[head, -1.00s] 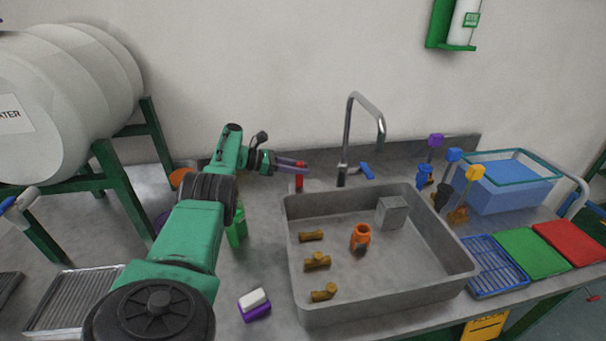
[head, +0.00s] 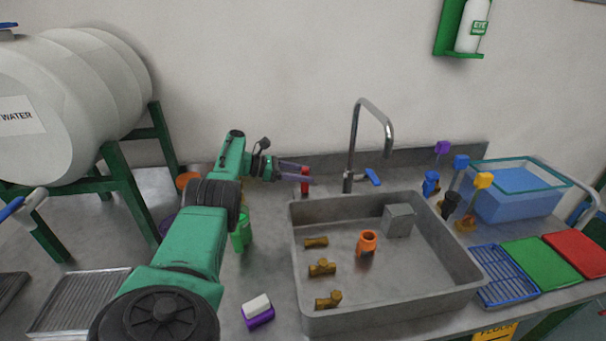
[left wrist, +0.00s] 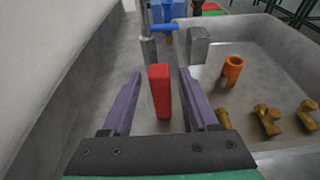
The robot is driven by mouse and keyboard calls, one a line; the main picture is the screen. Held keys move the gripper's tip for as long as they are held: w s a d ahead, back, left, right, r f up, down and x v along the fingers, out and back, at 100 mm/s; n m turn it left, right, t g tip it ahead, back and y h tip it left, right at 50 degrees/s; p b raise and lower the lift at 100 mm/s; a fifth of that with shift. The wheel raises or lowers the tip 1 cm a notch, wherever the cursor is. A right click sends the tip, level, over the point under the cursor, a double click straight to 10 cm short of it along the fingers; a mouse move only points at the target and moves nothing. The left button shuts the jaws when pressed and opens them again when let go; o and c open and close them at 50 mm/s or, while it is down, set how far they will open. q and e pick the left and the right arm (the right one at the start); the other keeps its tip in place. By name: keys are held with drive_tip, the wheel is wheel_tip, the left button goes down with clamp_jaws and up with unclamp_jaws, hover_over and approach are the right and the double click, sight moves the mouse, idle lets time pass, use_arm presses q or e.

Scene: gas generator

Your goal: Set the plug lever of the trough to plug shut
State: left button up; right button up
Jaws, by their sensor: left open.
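The trough (head: 433,297) is a grey rectangular basin on the counter, also in the left wrist view (left wrist: 284,31). An upright red lever (head: 305,187), apparently the plug lever, stands outside its back left corner. In the left wrist view the red lever (left wrist: 160,92) stands between the two purple fingers. My left gripper (head: 312,174) is open, with a finger on either side of the lever and visible gaps to both. The fingers partly cover the lever in the head view. My right gripper is out of view.
A tap (head: 354,140) with a blue handle (head: 373,177) rises just right of the lever. Brass fittings (head: 322,268), an orange part (head: 367,242) and a grey block (head: 399,220) lie in the trough. A green bottle (head: 241,232) stands beside my left arm. The back wall is close behind.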

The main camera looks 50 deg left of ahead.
use_arm(q)
drive_tip(key=b+v, duration=0.7)
drive_tip(key=v, duration=0.7)
drive_tip(key=shift+s+a+b, duration=0.15)
drive_tip(key=shift+s+b, duration=0.1)
drive_tip(key=shift+b, duration=0.05)
